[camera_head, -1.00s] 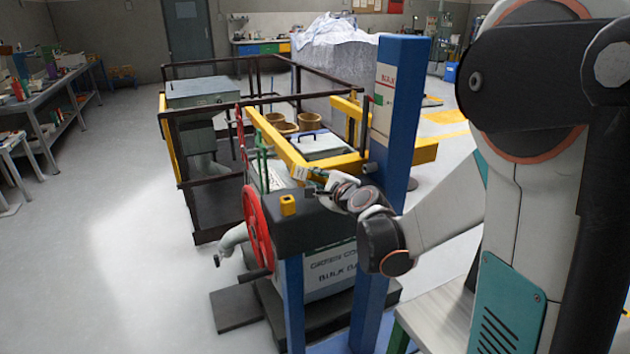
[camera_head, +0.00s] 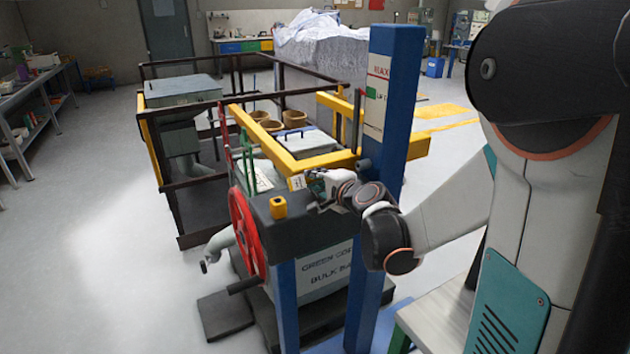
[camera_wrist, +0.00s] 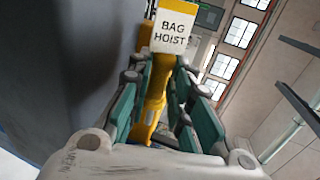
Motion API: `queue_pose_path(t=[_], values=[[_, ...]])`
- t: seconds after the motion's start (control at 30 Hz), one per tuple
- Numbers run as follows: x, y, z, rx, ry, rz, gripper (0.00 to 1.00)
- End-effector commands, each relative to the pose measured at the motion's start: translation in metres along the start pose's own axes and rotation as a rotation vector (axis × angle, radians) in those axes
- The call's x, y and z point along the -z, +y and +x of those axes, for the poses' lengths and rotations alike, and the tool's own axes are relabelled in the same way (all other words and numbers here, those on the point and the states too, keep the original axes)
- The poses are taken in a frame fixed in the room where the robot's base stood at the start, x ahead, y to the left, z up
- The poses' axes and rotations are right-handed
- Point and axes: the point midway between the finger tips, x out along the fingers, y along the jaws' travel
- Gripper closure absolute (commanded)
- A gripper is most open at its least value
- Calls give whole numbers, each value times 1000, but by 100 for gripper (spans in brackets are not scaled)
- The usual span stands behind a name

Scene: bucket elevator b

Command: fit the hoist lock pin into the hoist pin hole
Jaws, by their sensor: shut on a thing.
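My gripper (camera_head: 314,183) is beside the blue post, above the dark top of the bag station, close to the near corner of the yellow hoist beam (camera_head: 336,159). In the wrist view, its teal-sided fingers (camera_wrist: 155,105) are closed around a yellow piece (camera_wrist: 152,105), which I take to be the hoist lock pin. Its lower end is hidden. A white "BAG HOIST" label (camera_wrist: 173,31) shows beyond the fingertips. It also shows at the beam's near corner in the head view (camera_head: 297,183). I cannot make out the hoist pin hole in either view.
A dark railing (camera_head: 180,125) surrounds the machinery behind. Open floor (camera_head: 90,240) lies at the left.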

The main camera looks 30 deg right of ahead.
Motion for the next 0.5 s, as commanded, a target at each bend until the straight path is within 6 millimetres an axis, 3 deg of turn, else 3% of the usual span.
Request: queue_pose_path(t=[0.5], values=[[44, 0, 0, 0, 3, 1, 100]])
